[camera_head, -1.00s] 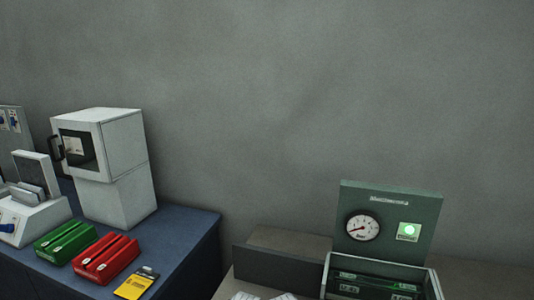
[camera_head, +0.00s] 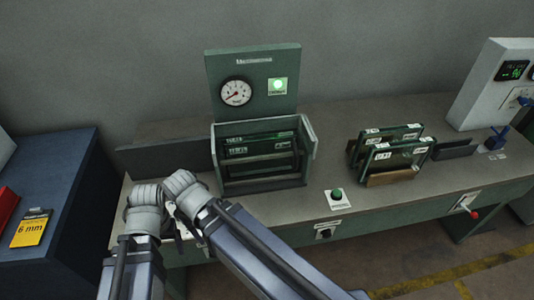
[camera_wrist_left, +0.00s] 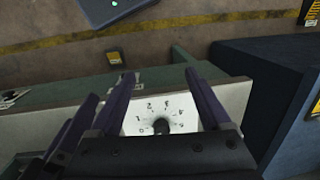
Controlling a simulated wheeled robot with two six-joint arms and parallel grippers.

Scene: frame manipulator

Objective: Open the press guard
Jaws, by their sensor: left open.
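The green press (camera_head: 253,85) stands on the bench, with a round gauge and a lit green lamp on its upright back panel. Its grey-framed front (camera_head: 260,184) surrounds the green labelled pieces inside. I cannot tell for sure which part is the guard. My left gripper (camera_head: 178,227) is low at the bench's left front, mostly hidden by my arm, apart from the press. In the left wrist view my left gripper (camera_wrist_left: 145,88) is open and empty, with a numbered dial plate (camera_wrist_left: 165,112) beyond its fingers.
On the bench (camera_head: 330,120), green framed plates (camera_head: 385,150) stand to the right of the press. A green button (camera_head: 337,194) and a front knob (camera_head: 326,232) are nearby. A white control box (camera_head: 490,85) is at the far right. A blue table (camera_head: 60,175) is at left.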

